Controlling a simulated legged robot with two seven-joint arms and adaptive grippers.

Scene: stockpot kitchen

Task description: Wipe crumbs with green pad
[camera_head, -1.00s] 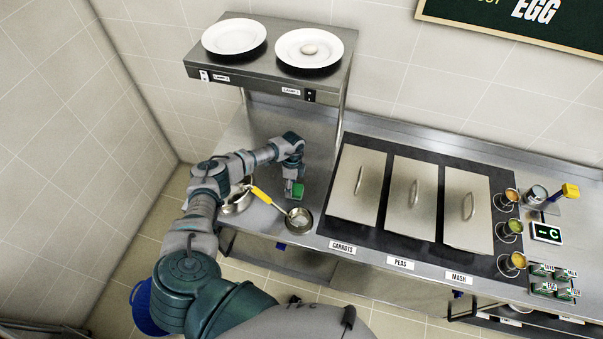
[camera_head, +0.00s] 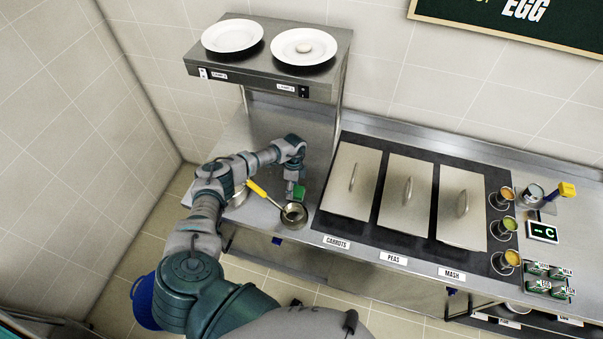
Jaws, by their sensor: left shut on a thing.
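My left gripper (camera_head: 294,186) is shut on the green pad (camera_head: 299,193), at the steel counter (camera_head: 258,133) left of the covered pans. The pad is just behind the round bowl of a yellow-handled ladle (camera_head: 294,215). I cannot tell whether the pad touches the counter. No crumbs can be made out at this size. My right gripper is not in view.
A shelf (camera_head: 270,73) with two plates overhangs the counter. Lidded pans (camera_head: 353,182) stand to the right. A blue bucket (camera_head: 144,302) is on the floor.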

